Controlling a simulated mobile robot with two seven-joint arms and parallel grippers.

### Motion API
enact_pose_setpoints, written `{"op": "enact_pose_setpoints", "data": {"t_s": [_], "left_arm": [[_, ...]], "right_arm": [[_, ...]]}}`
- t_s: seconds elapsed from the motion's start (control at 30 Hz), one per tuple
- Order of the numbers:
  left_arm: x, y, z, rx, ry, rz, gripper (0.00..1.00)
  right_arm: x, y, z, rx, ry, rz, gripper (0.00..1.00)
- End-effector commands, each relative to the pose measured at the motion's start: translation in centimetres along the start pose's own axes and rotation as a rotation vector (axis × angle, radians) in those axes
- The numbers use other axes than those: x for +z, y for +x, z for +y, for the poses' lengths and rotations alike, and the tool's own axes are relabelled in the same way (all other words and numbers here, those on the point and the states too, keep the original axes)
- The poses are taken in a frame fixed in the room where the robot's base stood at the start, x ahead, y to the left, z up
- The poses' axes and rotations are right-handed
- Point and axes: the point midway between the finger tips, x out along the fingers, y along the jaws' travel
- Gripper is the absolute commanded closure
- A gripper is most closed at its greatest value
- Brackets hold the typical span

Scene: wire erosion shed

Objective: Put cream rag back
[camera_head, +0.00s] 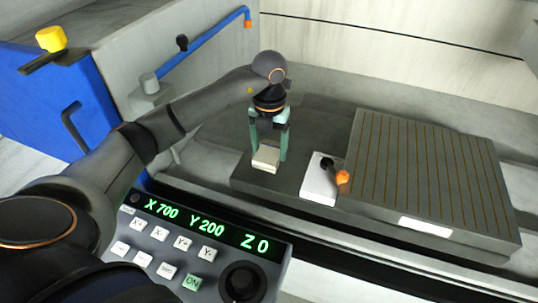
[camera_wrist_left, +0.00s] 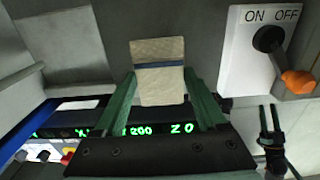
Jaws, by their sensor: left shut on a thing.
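The cream rag (camera_head: 265,158) is a small folded pad between the fingertips of my left gripper (camera_head: 268,153), which is shut on it. In the left wrist view the rag (camera_wrist_left: 158,85) shows a dark blue stripe across it, with the green fingers (camera_wrist_left: 165,108) along its two sides. The rag is over or on the dark grey bed (camera_head: 244,178), left of the switch plate; I cannot tell whether it touches the bed. A dark two-pronged shape (camera_wrist_left: 270,140) at the lower right of the left wrist view may be my right gripper; its state is unclear.
The white ON/OFF switch plate (camera_head: 318,186) with an orange-tipped lever (camera_head: 343,177) stands close right of the rag. A grooved block (camera_head: 425,180) lies farther right. The control panel (camera_head: 150,240) is nearer me. A blue pipe (camera_head: 210,38) is behind at left.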

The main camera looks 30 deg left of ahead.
Motion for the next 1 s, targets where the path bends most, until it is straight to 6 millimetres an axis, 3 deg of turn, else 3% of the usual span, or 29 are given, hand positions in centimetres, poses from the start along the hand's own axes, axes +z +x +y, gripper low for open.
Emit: {"op": "enact_pose_setpoints", "data": {"t_s": [0.2,0.57,0.6,0.83,1.0], "left_arm": [[0.1,3.1,0.1,0.000,0.001,0.003,0.78],[0.1,3.6,0.1,0.000,0.000,-0.001,0.78],[0.1,3.7,0.1,0.000,0.000,-0.001,0.25],[0.1,3.6,0.1,0.000,0.000,0.000,0.00],[0.1,3.6,0.1,0.000,0.000,0.000,0.00]], "right_arm": [[-0.4,-0.3,0.0,0.000,0.000,0.000,0.50],[-0.1,-0.1,0.0,0.000,0.000,0.001,0.50],[-0.1,-0.1,0.0,0.000,0.000,0.001,0.50],[-0.2,-0.1,0.0,0.000,-0.001,0.001,0.50],[-0.2,-0.2,0.0,0.000,-0.001,0.001,0.50]]}}
